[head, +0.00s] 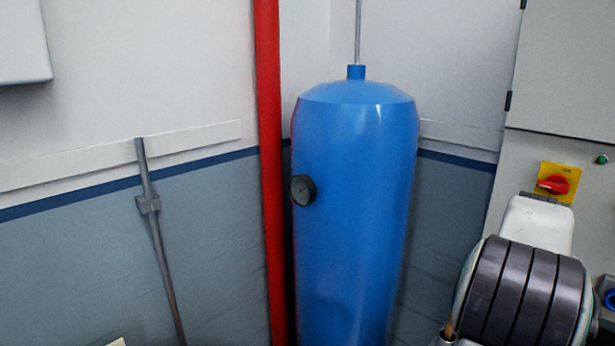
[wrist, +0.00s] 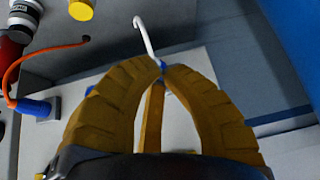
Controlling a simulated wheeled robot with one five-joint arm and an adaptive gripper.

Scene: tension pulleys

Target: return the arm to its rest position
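My gripper (wrist: 160,68) shows in the wrist view with its ribbed yellow fingers curving inward. Their tips come together near the middle of the picture, so it looks shut. A thin white hooked piece (wrist: 145,34) with a small blue part shows right at the tips; I cannot tell whether it is touched or lies behind them. A narrow yellow strip (wrist: 152,118) shows between the fingers. In the head view, a white arm part of mine with dark bands fills the lower right; the gripper cannot be made out clearly there.
A tall blue tank (head: 355,200) with a gauge (head: 303,190) stands mid-view beside a red pipe (head: 268,150). A grey cabinet with a red switch (head: 556,184) is at the right. An orange cable (wrist: 40,55) and a blue connector (wrist: 38,108) lie left of the gripper.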

